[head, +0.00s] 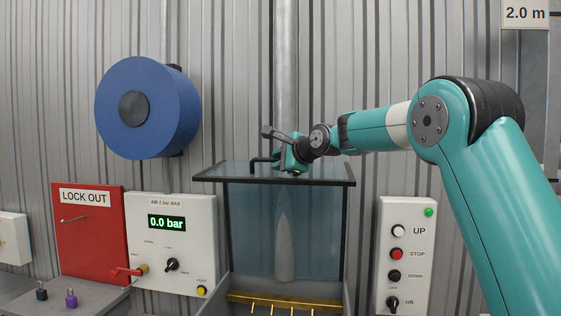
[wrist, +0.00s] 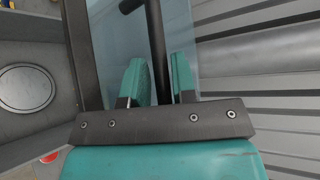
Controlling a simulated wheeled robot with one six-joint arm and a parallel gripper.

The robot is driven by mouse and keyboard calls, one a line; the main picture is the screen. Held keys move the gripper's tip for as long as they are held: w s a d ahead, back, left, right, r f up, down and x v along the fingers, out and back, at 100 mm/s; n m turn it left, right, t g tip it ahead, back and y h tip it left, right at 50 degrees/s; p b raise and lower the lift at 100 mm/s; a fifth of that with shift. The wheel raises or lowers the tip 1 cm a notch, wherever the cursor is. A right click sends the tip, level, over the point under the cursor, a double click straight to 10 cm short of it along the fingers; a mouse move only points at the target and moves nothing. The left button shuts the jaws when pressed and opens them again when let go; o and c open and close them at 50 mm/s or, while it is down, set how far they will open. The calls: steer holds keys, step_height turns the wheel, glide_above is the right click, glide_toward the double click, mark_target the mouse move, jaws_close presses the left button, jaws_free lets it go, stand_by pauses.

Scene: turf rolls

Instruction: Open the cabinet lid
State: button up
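The cabinet (head: 325,235) has clear bluish panels in a dark frame. Its lid (head: 222,171) lies about level on top, with a dark front edge. A dark bar handle (head: 262,160) stands on the lid. In the head view my gripper (head: 285,160) is at this handle, just above the lid, and hides part of it. In the wrist view the handle bar (wrist: 156,40) runs between the two teal fingers of my gripper (wrist: 158,75). The fingers are apart, with small gaps seen beside the bar; no firm hold shows.
A control box (head: 405,250) with UP, STOP and DOWN buttons is at right. A pressure panel (head: 180,240) reading 0.0 bar and a red lock-out box (head: 90,245) are at left. A blue reel (head: 150,108) hangs above them. A grey pipe (head: 285,60) runs down the wall behind.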

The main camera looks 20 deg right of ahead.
steer(key=b+v, duration=0.7)
steer(key=v, duration=1)
steer(key=shift+s, duration=0.2)
steer(key=s+a+f+n+g+y+b, duration=0.1)
steer(key=s+a+f+n+g+b, duration=0.15)
steer(key=s+a+f+n, duration=0.5)
steer(key=s+a+f+n+g+y+b, duration=0.1)
steer(key=s+a+f+n+g+b, duration=0.25)
steer(key=a+f, duration=0.75)
steer(key=s+a+f+n+g+h+b, duration=0.1)
steer(key=s+f+n+g, duration=0.6)
steer(key=s+f+n, duration=0.8)
steer(key=s+a+f, duration=0.1)
steer(key=s+f, duration=0.4)
steer(key=f, duration=0.1)
steer(key=shift+a+f+g, duration=0.25)
steer(key=shift+a+g, duration=0.05)
steer(key=shift+g, duration=0.1)
